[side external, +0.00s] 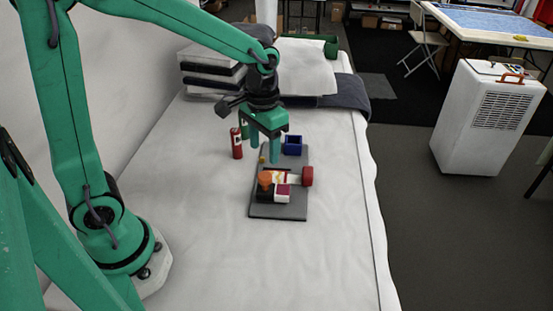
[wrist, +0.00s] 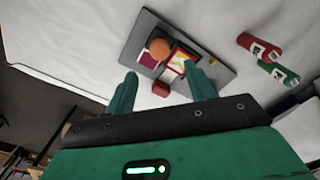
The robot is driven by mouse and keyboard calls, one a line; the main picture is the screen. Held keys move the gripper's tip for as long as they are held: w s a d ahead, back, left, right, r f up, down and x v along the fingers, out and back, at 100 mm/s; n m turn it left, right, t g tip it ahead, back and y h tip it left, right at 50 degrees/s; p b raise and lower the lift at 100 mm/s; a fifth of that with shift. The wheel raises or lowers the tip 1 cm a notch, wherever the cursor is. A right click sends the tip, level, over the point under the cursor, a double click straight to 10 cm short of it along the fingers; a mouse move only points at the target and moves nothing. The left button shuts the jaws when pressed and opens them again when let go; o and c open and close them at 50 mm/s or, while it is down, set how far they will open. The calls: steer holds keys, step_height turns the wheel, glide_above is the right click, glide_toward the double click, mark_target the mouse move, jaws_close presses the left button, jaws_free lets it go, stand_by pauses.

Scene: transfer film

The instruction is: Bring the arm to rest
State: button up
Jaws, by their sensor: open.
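My gripper (side external: 264,147) hangs from my green arm above the far part of a grey board (side external: 278,212) on the white-covered table. Its two green fingers point down, apart, with nothing seen held between them. In the wrist view my gripper (wrist: 161,88) also shows spread fingers, with the board (wrist: 222,74) beyond them. The wrist view shows the orange round top (wrist: 160,48).
The table front is clear.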

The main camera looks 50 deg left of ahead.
steer(key=shift+s+r, duration=0.1)
steer(key=s+a+r+t, duration=0.2)
steer(key=s+r+t, duration=0.3)
steer(key=s+r, duration=0.4)
steer(key=s, duration=0.3)
steer(key=shift+s+a+r+t, duration=0.15)
steer(key=shift+s+r+t, duration=0.05)
steer(key=shift+t, duration=0.1)
